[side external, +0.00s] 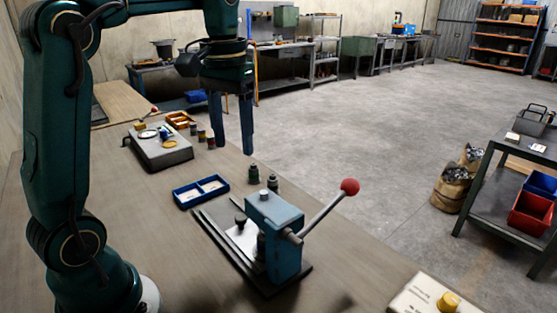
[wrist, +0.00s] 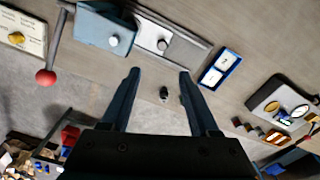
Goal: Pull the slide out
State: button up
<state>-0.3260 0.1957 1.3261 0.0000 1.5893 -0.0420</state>
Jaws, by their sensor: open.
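The blue press (side external: 275,235) stands on the bench on a dark base, with a lever ending in a red ball (side external: 349,187). Its pale slide (side external: 243,238) lies on the rails beside the blue body and carries a dark knob (side external: 240,219). In the wrist view the slide (wrist: 150,34) and its knob (wrist: 162,45) show near the top, next to the blue body (wrist: 100,30). My gripper (side external: 231,148) is open and empty, above the bench and apart from the slide. Its two fingers also show in the wrist view (wrist: 158,74).
Two small dark bottles (side external: 263,179) stand behind the press. A blue tray (side external: 201,191) lies left of them. A grey device (side external: 160,147) and small jars (side external: 203,136) stand farther back. A box with a yellow button (side external: 447,301) is at the front right. Bare bench lies left of the press.

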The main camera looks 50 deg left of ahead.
aim_at(241, 217)
jog(key=f, duration=1.7)
jog(key=shift+w+a+f, duration=0.2)
jog(key=shift+w+a, duration=0.1)
jog(key=shift+a, duration=0.1)
grip_shut()
jog(key=shift+r, duration=0.1)
dwell(0.7)
